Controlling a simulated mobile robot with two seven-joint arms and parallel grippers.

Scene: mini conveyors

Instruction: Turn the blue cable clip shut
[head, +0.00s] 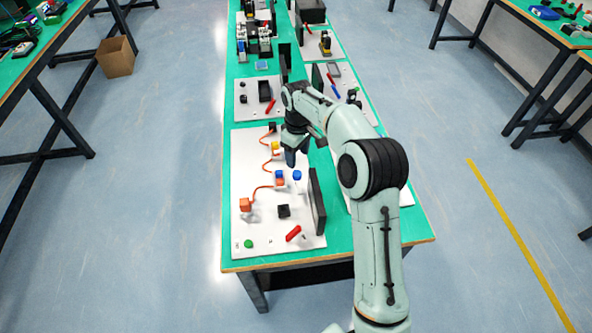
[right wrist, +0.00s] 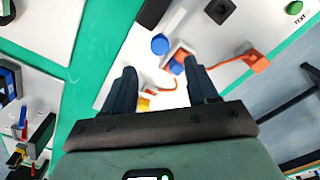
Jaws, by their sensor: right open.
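The blue cable clip (head: 279,174) stands on the white board, on the line of the orange cable. It also shows in the right wrist view (right wrist: 177,68), near the tip of one finger; whether its top part is turned shut is too small to tell. A separate blue round piece (head: 297,175) stands just right of it and shows in the right wrist view too (right wrist: 160,44). My right gripper (right wrist: 160,67) is open and empty, fingers pointing down above the board. In the head view it (head: 291,158) hangs just behind the blue pieces. My left gripper is out of view.
The orange cable (head: 262,188) runs from an orange block (head: 245,204) past a yellow clip (head: 275,146). A black upright panel (head: 317,203) stands at the board's right. A black block (head: 284,211), red piece (head: 293,233) and green button (head: 248,243) are in front.

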